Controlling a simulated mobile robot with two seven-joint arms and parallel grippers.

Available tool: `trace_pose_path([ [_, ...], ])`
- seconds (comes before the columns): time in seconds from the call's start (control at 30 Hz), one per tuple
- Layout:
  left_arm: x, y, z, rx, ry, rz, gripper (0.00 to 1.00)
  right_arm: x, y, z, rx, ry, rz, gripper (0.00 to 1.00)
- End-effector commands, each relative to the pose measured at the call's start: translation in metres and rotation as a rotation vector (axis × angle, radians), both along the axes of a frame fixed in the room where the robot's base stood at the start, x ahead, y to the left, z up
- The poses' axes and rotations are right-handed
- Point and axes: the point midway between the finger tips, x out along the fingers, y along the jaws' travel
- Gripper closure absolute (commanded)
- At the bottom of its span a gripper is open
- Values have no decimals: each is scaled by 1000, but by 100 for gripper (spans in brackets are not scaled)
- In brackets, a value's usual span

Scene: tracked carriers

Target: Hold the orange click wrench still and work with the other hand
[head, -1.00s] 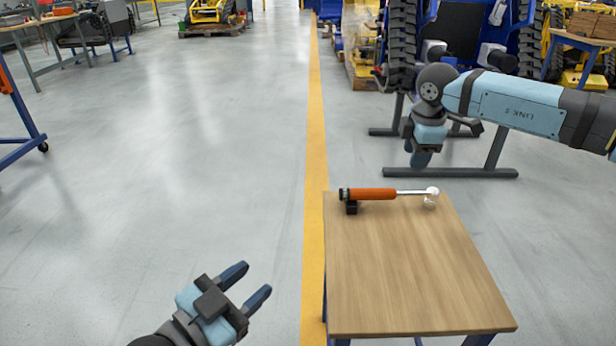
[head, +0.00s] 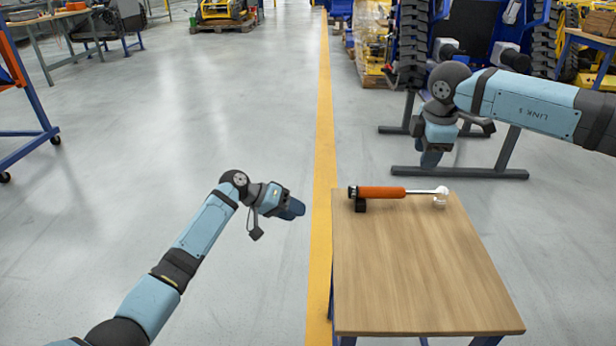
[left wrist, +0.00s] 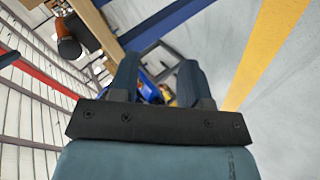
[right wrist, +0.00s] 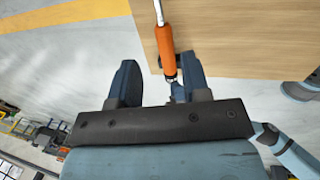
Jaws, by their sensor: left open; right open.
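The orange click wrench (head: 383,192) lies across the far end of a wooden table (head: 420,270). Its black end is on a dark block (head: 360,206) at the left, and its silver shaft reaches a white piece (head: 440,199) at the right. My left gripper (head: 296,210) is open and empty, left of the table and apart from the wrench. Its fingers (left wrist: 158,65) show in the left wrist view, with the wrench's orange handle (left wrist: 66,24) at upper left. My right gripper (head: 431,161) is open beyond the table. In the right wrist view the handle (right wrist: 164,48) appears between its fingers (right wrist: 157,76), not gripped.
The table's near part is bare. A dark metal stand (head: 460,172) stands on the floor behind the table, under my right arm. A yellow floor line (head: 324,120) runs along the table's left. The floor to the left is mostly clear; a blue frame (head: 40,140) stands far left.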

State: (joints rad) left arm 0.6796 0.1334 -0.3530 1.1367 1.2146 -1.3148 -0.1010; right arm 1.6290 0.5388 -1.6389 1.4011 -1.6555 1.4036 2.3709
Motion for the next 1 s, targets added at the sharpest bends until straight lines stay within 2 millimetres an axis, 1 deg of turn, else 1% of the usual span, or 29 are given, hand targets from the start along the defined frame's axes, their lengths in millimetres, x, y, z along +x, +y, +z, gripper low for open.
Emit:
trace_pose_path([
  [0.03,10,-7,13,-55,62,-29,57,0,0,0,0,0,0,57],
  [0.13,20,-19,36,-159,175,-94,57,0,0,0,0,0,0,57],
  [0.3,29,-32,70,-299,301,-187,57,0,0,0,0,0,0,57],
  [0.4,30,-36,82,-347,340,-222,57,0,0,0,0,0,0,57],
  [0.53,31,-38,89,-375,361,-240,57,0,0,-3,0,1,0,57],
  [0.67,31,-37,89,-378,363,-242,57,3,0,-17,-1,2,-1,57],
  [0.77,31,-38,89,-376,363,-241,57,6,1,-33,-1,2,0,57],
  [1.0,31,-37,89,-376,361,-240,57,15,1,-80,-1,3,-1,57],
])
